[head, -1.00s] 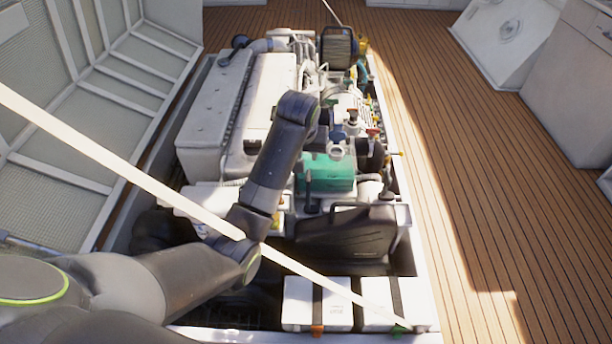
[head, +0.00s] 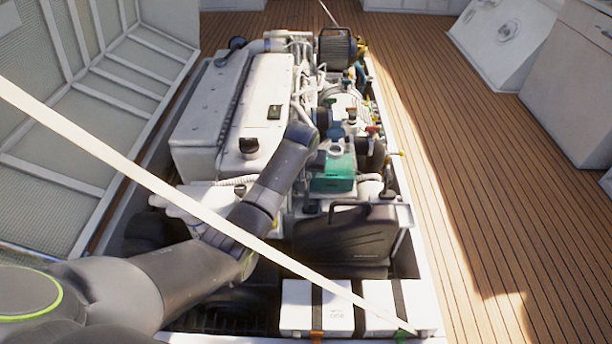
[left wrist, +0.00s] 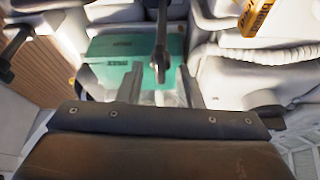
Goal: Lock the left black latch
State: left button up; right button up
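A black latch-like lever (left wrist: 160,45) stands in front of a teal box (left wrist: 112,48) in the left wrist view. The teal box also shows in the head view (head: 333,176), where my left arm hides most of the lever. My left gripper (left wrist: 162,86) has its two grey fingers apart, one on each side of the lever's lower end. I cannot tell whether they touch it. In the head view, my left wrist reaches over the engine and the fingers are not clear. My right gripper is not in view.
The white engine cover (head: 218,105) lies left of my forearm. A black case (head: 345,240) and white strapped boxes (head: 318,308) stand nearer. A pale diagonal bar (head: 150,185) crosses the view. The wooden deck (head: 480,170) at right is clear.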

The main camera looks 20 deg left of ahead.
pick_arm(q)
jog(key=shift+w+f, duration=0.25)
jog(key=shift+f, duration=0.35)
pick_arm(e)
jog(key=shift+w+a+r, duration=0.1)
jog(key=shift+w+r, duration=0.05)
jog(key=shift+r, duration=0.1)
pick_arm(q)
jog(key=shift+c, duration=0.3)
